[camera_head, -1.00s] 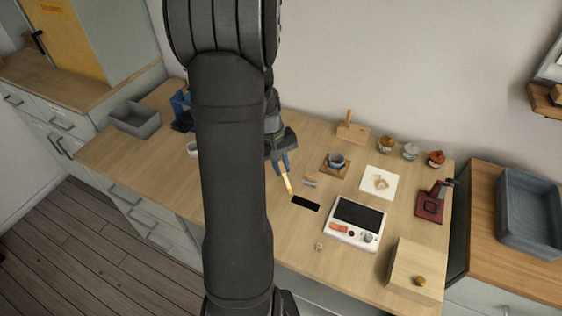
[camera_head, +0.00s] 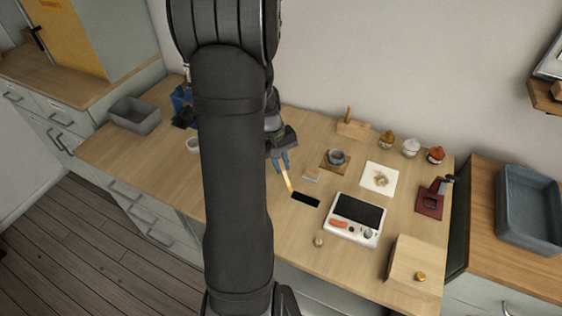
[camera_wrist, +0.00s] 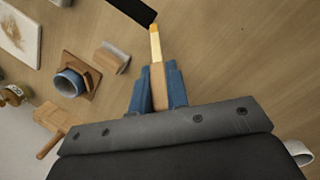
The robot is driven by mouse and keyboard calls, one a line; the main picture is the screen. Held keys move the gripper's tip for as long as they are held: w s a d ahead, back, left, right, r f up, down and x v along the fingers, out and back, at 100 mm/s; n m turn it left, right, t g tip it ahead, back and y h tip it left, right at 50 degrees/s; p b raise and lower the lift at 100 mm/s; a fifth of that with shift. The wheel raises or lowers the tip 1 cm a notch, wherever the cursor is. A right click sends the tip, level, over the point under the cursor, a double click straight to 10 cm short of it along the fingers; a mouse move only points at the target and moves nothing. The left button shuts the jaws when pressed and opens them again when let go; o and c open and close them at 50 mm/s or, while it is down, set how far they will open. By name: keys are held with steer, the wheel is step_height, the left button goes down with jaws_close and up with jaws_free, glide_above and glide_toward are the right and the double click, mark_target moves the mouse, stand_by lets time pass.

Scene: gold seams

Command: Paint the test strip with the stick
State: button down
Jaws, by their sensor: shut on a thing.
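My gripper (camera_head: 281,163) is shut on a wooden stick (camera_head: 287,181), held between its blue fingers. The stick's pale, golden-tipped end points down toward the black test strip (camera_head: 306,199) on the table. In the wrist view the stick (camera_wrist: 157,62) runs up from the fingers (camera_wrist: 157,88), and its tip is at the near edge of the black strip (camera_wrist: 134,8). I cannot tell whether the tip touches the strip. The strip's visible surface is plain black. Part of it is cut off in the wrist view.
A small block (camera_head: 311,174) lies beside the strip, with a blue cup (camera_head: 337,158) on a wooden coaster behind it. A white device with a dark screen (camera_head: 359,213) stands to the right. A small knob-like object (camera_head: 319,241) lies in front. My arm hides the table's left middle.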

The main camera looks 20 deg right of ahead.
steer(key=shift+f, duration=0.55)
steer(key=shift+s+d+r, duration=0.15)
steer(key=shift+s+d, duration=3.15)
steer(key=shift+s, duration=0.05)
steer(key=shift+w+a, duration=3.3)
steer(key=shift+w, duration=0.05)
steer(key=shift+s+d+v, duration=0.15)
steer(key=shift+v, duration=0.8)
steer(key=shift+s+d+v, duration=0.1)
steer(key=shift+s+v, duration=0.1)
steer(key=shift+v, duration=0.75)
steer(key=shift+s+d+v, duration=0.15)
steer(key=shift+v, duration=0.85)
steer(key=shift+r, duration=0.15)
